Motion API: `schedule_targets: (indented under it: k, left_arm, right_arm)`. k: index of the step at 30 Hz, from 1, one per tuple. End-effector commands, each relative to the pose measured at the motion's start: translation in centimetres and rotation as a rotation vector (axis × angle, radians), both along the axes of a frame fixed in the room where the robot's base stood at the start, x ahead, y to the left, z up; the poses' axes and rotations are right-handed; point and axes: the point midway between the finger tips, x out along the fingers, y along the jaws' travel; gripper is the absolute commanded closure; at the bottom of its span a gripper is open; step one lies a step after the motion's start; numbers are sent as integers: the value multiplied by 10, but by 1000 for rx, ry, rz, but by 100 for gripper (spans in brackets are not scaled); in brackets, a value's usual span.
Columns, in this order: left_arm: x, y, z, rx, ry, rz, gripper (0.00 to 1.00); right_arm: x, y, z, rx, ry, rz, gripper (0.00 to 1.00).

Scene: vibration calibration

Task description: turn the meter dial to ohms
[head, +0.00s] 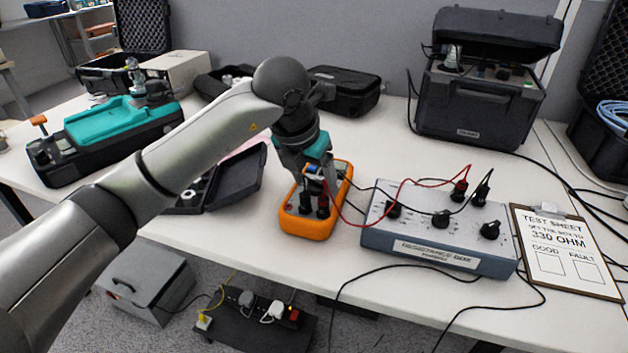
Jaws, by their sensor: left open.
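An orange multimeter (307,225) lies on the white table, left of the resistance box. My left gripper (316,192) is right over the meter and open, pointing down. The gripper hides the dial and most of the meter's face, so I cannot tell the dial's setting or whether the fingers touch it. Black and red plugs sit in the meter's lower end, and leads run from it to the resistance box (437,250). My right gripper does not show.
A clipboard test sheet (560,250) reading 330 OHM lies right of the box. A black case (480,90) stands behind it. A teal and black device (105,140) is at left. An open small case (235,180) lies just left of the meter. Loose cables cross the table's right side.

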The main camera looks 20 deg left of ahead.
Motion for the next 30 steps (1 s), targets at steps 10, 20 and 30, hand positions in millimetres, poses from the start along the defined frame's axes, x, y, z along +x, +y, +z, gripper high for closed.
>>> schedule_targets:
  k: [10,20,30]
  left_arm:
    - [0,0,0,0,0,0,42]
    - [0,0,0,0,0,0,80]
    - [0,0,1,0,0,0,100]
  right_arm:
    - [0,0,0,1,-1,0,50]
    - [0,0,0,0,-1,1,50]
    - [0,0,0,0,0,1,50]
